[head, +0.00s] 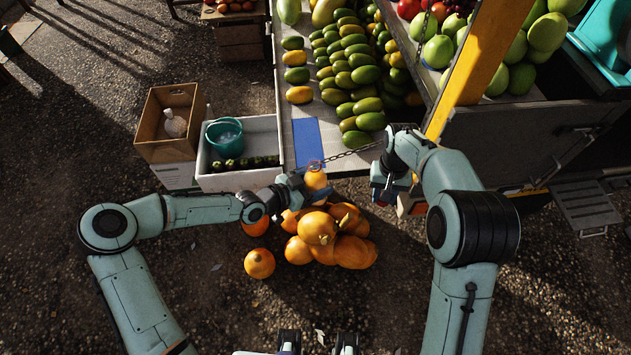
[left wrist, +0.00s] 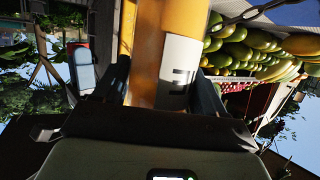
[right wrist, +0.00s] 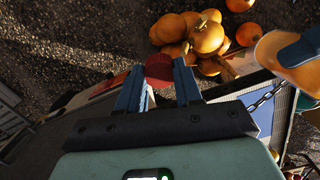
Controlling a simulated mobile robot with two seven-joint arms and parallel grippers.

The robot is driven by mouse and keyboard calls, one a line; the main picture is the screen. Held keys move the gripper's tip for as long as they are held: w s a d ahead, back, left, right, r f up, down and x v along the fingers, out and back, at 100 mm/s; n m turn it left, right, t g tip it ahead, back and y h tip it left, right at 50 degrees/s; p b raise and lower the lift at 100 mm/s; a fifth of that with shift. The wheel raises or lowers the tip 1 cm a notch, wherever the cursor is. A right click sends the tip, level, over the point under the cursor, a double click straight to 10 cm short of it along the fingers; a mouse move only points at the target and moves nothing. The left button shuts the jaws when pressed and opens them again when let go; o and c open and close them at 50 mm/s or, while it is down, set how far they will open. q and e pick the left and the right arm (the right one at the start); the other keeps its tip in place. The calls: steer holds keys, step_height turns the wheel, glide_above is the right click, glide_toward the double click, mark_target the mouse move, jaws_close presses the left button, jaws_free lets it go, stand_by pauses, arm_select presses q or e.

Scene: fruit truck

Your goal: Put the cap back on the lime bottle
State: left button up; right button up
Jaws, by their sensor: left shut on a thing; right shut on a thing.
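The lime bottle (head: 316,181) is yellow-orange and held by my left gripper (head: 308,187) above the pumpkins. In the left wrist view the bottle (left wrist: 145,55), with a white label (left wrist: 180,65), stands between the fingers. The right wrist view shows part of the bottle (right wrist: 272,50) at the right edge. My right gripper (head: 383,192) is to the right of the bottle, apart from it. In the right wrist view the red cap (right wrist: 159,68) sits between the fingertips of the right gripper (right wrist: 158,82). I cannot make out the bottle's mouth.
Orange pumpkins (head: 318,228) are piled on the ground below the grippers. The fruit counter (head: 300,158) with green and yellow fruit lies behind, with a blue sheet (head: 306,131) and a chain (head: 352,154) near its front. A white tray (head: 240,181) with a teal bucket (head: 225,135) stands left.

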arm_select(q)
steer(key=shift+r, duration=0.1)
arm_select(e)
steer(key=w+a+r+m, duration=0.1)
steer(key=a+r+m, duration=0.1)
steer(key=a+r, duration=0.6)
steer(key=w+a+r+m+t, duration=0.1)
steer(key=a+r+m, duration=0.1)
steer(key=a+r, duration=0.7)
steer(key=shift+w+a+r+m, duration=0.25)
steer(key=shift+a+r+m, duration=0.05)
steer(key=shift+a, duration=0.7)
steer(key=shift+f, duration=0.1)
steer(key=shift+w+f, duration=0.1)
steer(key=shift+f, duration=1.8)
steer(key=shift+f, duration=0.9)
steer(key=shift+d+f, duration=0.1)
steer(key=shift+f, duration=0.45)
